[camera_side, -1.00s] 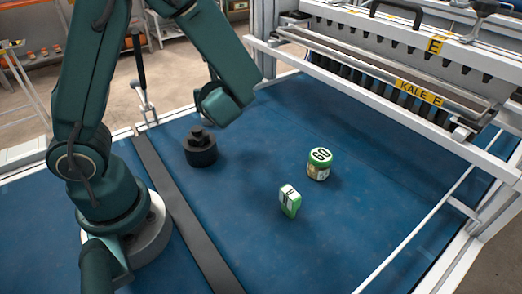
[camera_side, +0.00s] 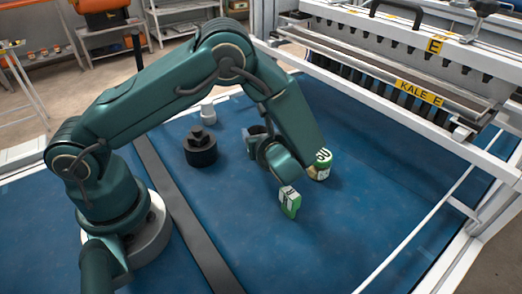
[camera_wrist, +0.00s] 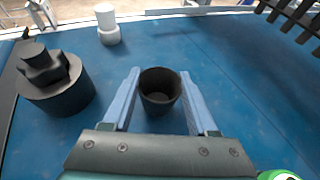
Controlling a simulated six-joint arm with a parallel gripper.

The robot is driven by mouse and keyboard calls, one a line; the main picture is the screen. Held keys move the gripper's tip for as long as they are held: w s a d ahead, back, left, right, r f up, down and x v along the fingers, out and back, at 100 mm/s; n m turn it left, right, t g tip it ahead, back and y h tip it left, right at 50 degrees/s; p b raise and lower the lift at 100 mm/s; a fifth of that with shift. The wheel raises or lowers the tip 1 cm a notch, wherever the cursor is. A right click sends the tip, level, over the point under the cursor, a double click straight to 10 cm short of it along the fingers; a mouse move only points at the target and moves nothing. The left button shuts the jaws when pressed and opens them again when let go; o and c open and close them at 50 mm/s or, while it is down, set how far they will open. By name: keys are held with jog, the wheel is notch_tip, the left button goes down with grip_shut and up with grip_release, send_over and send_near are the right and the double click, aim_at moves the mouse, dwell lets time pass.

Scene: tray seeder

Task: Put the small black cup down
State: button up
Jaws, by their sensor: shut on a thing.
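The small black cup (camera_wrist: 158,103) is upright with its open top showing in the wrist view. My gripper (camera_wrist: 160,74) has its two pale blue fingers on either side of the cup, shut on it. In the side view my gripper (camera_side: 257,139) is mostly hidden behind my wrist and forearm, and only a dark part shows past them. The cup is low over the blue mat (camera_side: 245,235); I cannot tell whether its base touches.
A black stepped block (camera_side: 200,151) stands left of my gripper, and a white cylinder (camera_side: 208,112) is behind it. The seeder frame (camera_side: 405,87) rises at the back right.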

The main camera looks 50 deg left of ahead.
jog(key=shift+f, duration=0.25)
jog(key=shift+f, duration=0.1)
jog(key=o, duration=1.3)
